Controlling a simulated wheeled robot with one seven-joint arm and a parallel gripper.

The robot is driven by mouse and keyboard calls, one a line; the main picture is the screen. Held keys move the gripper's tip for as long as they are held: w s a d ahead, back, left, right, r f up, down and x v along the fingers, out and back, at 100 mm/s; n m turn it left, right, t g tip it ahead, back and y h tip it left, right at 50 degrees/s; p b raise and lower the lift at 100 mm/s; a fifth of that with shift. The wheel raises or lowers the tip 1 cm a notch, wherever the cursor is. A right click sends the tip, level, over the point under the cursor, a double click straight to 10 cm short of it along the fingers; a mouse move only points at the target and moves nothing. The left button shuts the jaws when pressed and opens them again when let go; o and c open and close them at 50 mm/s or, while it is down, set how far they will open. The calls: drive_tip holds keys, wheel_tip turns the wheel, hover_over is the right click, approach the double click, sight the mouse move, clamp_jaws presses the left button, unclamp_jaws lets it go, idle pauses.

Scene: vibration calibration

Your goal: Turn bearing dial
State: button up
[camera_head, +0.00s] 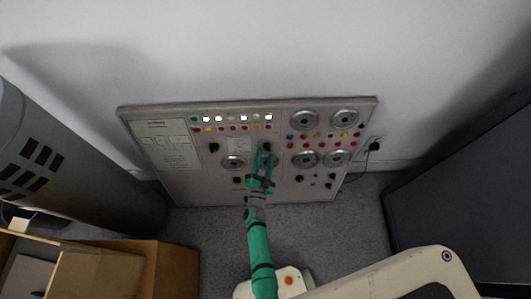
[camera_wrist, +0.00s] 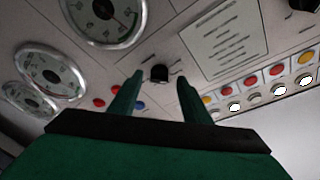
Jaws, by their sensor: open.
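The grey control panel (camera_head: 215,190) stands against the wall and carries several black knobs, round gauges and coloured buttons. My green gripper (camera_head: 264,153) reaches up to the panel's middle. In the wrist view my gripper (camera_wrist: 160,79) is open, with one finger on each side of a small black knob (camera_wrist: 159,73). Whether the fingers touch the knob cannot be told. The knob also shows in the head view (camera_head: 266,147), just beyond the fingertips. Its label is too small to read, so I cannot tell whether it is the bearing dial.
Another black knob (camera_head: 214,147) sits left of my gripper. Gauges (camera_head: 344,120) fill the panel's right side. A row of lit and coloured buttons (camera_wrist: 277,70) runs nearby. A grey cylinder (camera_head: 70,160) stands left, a wooden box (camera_head: 130,255) lower left, a dark cabinet (camera_head: 455,190) right.

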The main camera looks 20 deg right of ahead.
drive_tip(key=shift+x, duration=0.9)
drive_tip(key=shift+s, duration=0.1)
drive_tip(key=c, duration=1)
drive_tip(key=shift+c, duration=0.2)
drive_tip(key=shift+f+n, duration=0.1)
drive_tip(key=shift+n, duration=0.2)
drive_tip(key=n+y, duration=0.1)
drive_tip(key=n, duration=0.2)
drive_tip(key=n+t+y, duration=0.1)
drive_tip(key=n, duration=0.2)
drive_tip(key=n+t+y, duration=0.1)
drive_tip(key=n, duration=0.3)
drive_tip(key=shift+d+f, duration=0.1)
drive_tip(key=shift+d, duration=0.2)
drive_tip(key=shift+n, duration=0.4)
drive_tip(key=shift+s+d, duration=0.1)
